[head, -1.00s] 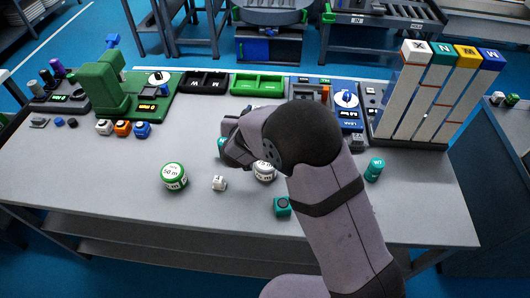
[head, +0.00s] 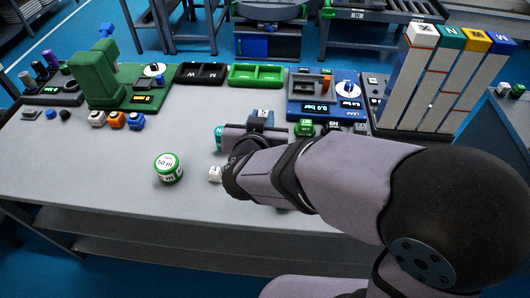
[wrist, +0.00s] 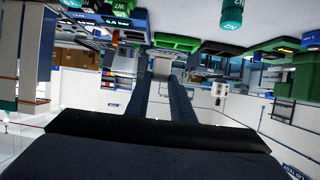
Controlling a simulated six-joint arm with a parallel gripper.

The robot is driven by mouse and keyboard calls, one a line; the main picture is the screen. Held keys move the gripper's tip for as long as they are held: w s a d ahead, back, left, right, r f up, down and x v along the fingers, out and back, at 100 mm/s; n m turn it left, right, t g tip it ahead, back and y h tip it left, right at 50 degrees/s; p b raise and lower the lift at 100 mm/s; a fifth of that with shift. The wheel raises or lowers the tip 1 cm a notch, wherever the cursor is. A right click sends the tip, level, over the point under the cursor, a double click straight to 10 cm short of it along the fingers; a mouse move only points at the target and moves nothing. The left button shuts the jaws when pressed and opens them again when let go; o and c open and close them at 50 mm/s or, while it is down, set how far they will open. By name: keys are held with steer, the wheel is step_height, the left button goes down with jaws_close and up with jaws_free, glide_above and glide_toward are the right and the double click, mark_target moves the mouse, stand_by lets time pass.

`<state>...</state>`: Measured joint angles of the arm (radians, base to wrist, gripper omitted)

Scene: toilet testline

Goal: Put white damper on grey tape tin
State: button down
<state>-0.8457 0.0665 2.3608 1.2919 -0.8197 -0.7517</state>
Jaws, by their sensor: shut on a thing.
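My gripper (head: 258,124) is raised over the middle of the bench, pointing away from the head camera. It is shut on a small pale block, which seems to be the white damper (head: 262,114); the block also shows between the fingertips in the wrist view (wrist: 163,66). The damper is clear of the bench, and its exact tilt is hard to tell. The grey tape tin is hidden behind my arm in the head view and is not visible in the wrist view. A green-banded 50 m tin (head: 168,168) stands on the bench to the left.
A small white cube (head: 215,174) lies just left of my wrist. A teal piece (head: 219,136) and a green W7 block (head: 305,128) stand near the gripper. Green (head: 255,75) and black (head: 201,74) trays and a blue tester (head: 325,108) line the back. The bench's front left is clear.

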steer(key=shift+s+d+f+b, duration=0.15)
steer(key=shift+f+b, duration=0.6)
steer(key=shift+f, duration=1.95)
steer(key=shift+s+d+f+b, duration=0.1)
steer(key=shift+f+b, duration=0.6)
steer(key=shift+f, duration=1.95)
steer(key=shift+f, duration=0.1)
steer(key=shift+f, duration=0.1)
steer(key=c, duration=1.5)
jaws_free()
steer(key=shift+c, duration=0.2)
